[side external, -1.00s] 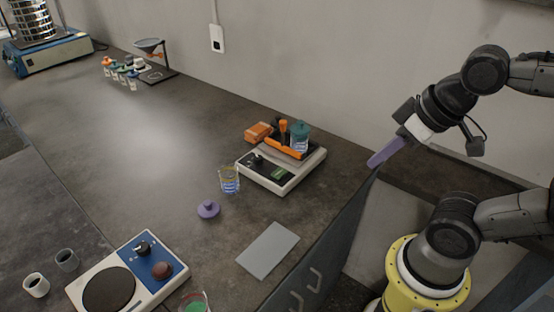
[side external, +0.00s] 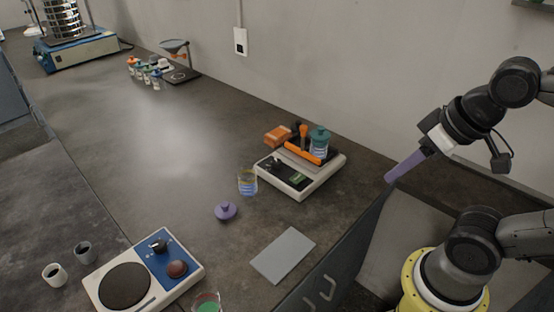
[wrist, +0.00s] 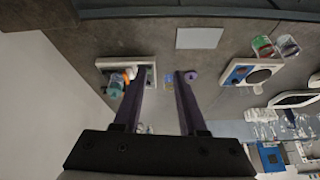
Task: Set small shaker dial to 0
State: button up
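A small white device with an orange rack (side external: 302,157), likely the small shaker (side external: 298,190), stands near the bench's right edge. Its front panel has a black dial (side external: 275,164) and a green display (side external: 299,178); the dial's setting is too small to read. A teal-lidded jar (side external: 319,143) stands at its orange rack. In the wrist view the shaker (wrist: 104,63) is partly hidden by a finger. My gripper (wrist: 160,70) has two purple fingers spread apart with nothing between them. In the side view my gripper (side external: 389,179) hangs right of the shaker, clear of it.
A beaker (side external: 247,183) and purple lid (side external: 226,211) stand left of the shaker. A grey plate (side external: 283,255) lies in front. A white-and-blue device with a black plate (side external: 125,286) and dial (side external: 158,244) stands front left. A sieve stack (side external: 62,22) is far back.

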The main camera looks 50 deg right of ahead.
jog(key=o, duration=0.3)
jog(key=r+m, duration=0.1)
jog(key=w+r, duration=0.1)
jog(key=r+m, duration=0.1)
jog(key=shift+w+r+m, duration=0.2)
jog(key=shift+w+m, duration=0.1)
jog(key=w+r+m, duration=0.4)
jog(key=w+r, duration=0.1)
jog(key=w, duration=0.1)
jog(key=m+g, duration=0.5)
jog(key=m, duration=0.3)
send_over(277, 161)
notch_tip(277, 161, down, 16)
jog(key=r, duration=0.1)
notch_tip(277, 161, down, 14)
jog(key=shift+f, duration=0.25)
grip_shut()
